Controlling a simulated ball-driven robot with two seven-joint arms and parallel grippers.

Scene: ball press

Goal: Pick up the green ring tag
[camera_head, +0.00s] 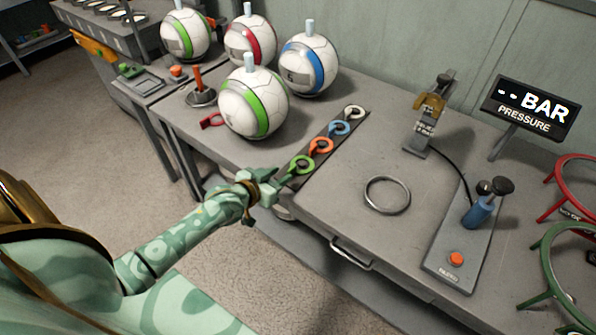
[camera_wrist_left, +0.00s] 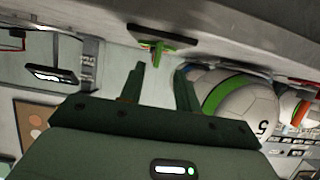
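The green ring tag (camera_head: 301,164) hangs at the near end of a dark strip (camera_head: 330,133) on the bench, in front of the orange (camera_head: 321,146), blue (camera_head: 340,128) and white (camera_head: 355,112) tags. My left gripper (camera_head: 277,183) is just left of and below the green tag at the bench's front edge. In the left wrist view the green tag (camera_wrist_left: 155,47) lies ahead of the open fingers (camera_wrist_left: 160,70), roughly in line with the gap and apart from them. The gap looks empty. My right gripper is not in view.
A white-green ball (camera_head: 254,104) stands left of the strip, with several more balls behind. A red tag (camera_head: 211,121) lies beside it. A metal ring (camera_head: 387,195) lies on clear bench to the right. A drawer handle (camera_head: 350,254) juts from the bench front.

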